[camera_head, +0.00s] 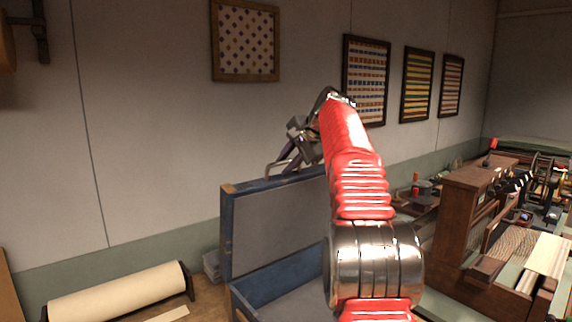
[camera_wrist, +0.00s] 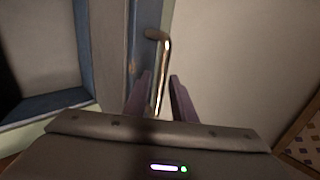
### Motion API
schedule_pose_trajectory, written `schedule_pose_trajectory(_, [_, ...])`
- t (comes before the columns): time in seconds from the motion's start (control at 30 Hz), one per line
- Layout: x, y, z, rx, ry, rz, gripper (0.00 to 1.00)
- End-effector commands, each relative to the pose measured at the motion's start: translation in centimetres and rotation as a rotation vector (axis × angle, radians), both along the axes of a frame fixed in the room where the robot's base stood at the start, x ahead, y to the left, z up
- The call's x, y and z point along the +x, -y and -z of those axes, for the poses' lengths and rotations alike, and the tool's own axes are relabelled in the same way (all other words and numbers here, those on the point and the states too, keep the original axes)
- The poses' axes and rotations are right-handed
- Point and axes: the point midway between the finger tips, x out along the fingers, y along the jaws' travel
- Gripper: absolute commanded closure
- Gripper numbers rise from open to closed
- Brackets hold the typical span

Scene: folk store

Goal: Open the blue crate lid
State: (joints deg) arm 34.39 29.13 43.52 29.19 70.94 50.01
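The blue crate (camera_head: 270,288) stands open below my arm. Its blue-edged lid (camera_head: 226,235) stands about upright, its grey inner panel facing the head camera. A metal handle (camera_head: 277,169) shows at the lid's top edge, partly behind my gripper (camera_head: 288,160). In the wrist view, the shiny bent handle (camera_wrist: 163,60) rises from the blue lid edge (camera_wrist: 140,45) and runs down between the two purple fingers of my gripper (camera_wrist: 160,82). The fingers are apart, with a gap beside the handle. My arm hides the right part of the lid and crate.
A cream paper roll (camera_head: 118,293) lies at the lower left. A grey stack (camera_head: 212,265) sits left of the lid. A wooden cabinet (camera_head: 468,215) and work benches stand at the right. The wall behind carries framed patterns (camera_head: 245,40).

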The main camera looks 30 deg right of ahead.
Motion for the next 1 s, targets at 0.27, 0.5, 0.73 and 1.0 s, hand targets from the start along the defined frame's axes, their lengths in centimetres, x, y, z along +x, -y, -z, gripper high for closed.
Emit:
schedule_pose_trajectory(0.27, [0.0,-0.2,0.0,0.001,-0.001,-0.003,0.71])
schedule_pose_trajectory(0.5, [-0.7,-0.1,-0.8,0.0,0.001,-0.003,0.71])
schedule_pose_trajectory(0.73, [-3.2,0.2,-3.1,0.0,0.001,-0.003,0.71])
schedule_pose_trajectory(1.0, [-6.6,0.5,-6.4,-0.001,0.001,-0.001,0.71])
